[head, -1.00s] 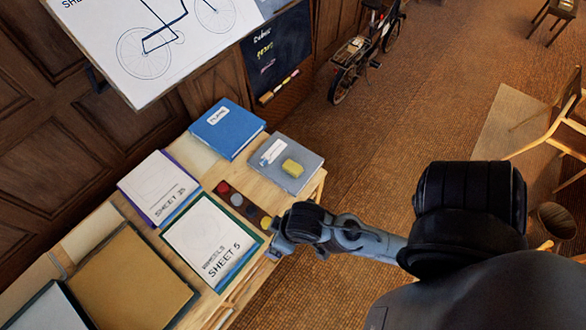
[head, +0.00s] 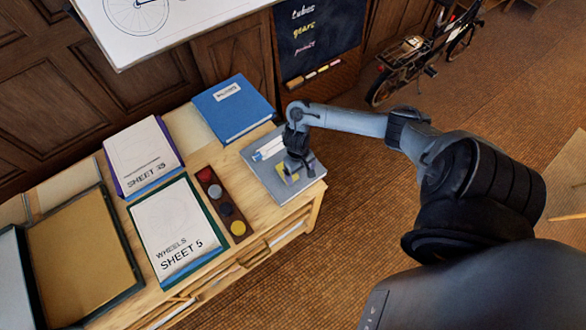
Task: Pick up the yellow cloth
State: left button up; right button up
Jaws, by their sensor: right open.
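The yellow cloth (head: 284,168) lies on a grey book (head: 252,168) at the right end of the wooden table. It is partly hidden behind my right gripper. My right gripper (head: 295,175) is open, pointing down over the cloth, with its fingers at or just above it. Whether the fingers touch the cloth I cannot tell. My left gripper is not in view.
A blue binder (head: 233,107) lies just left of the grey book. A dark strip of coloured discs (head: 222,206) and the Sheet 5 pad (head: 175,228) lie nearer the front. A chalkboard (head: 318,35) and a bicycle (head: 410,62) stand beyond the table.

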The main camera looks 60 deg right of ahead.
jog(key=shift+t+h, duration=0.3)
jog(key=shift+t, duration=0.3)
jog(key=w+d, duration=0.1)
jog(key=w, duration=0.1)
jog(key=w+f+b, duration=0.1)
jog(key=w, duration=0.1)
jog(key=w+d+b, duration=0.1)
jog(key=w, duration=0.1)
jog(key=shift+d+f, duration=0.2)
jog(key=shift+d, duration=0.1)
jog(key=shift+w+f+b, duration=0.1)
jog(key=shift+f+b, duration=0.2)
jog(key=shift+f, duration=0.75)
jog(key=shift+w+a+f+b, duration=0.1)
jog(key=shift+f+b, duration=0.2)
jog(key=shift+f, duration=0.85)
jog(key=shift+a+f+b, duration=0.1)
jog(key=shift+f+b, duration=0.2)
jog(key=shift+f, duration=0.85)
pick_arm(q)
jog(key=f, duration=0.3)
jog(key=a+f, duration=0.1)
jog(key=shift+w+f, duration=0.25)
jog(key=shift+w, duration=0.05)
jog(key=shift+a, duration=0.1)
pick_arm(e)
jog(key=c, duration=1.1)
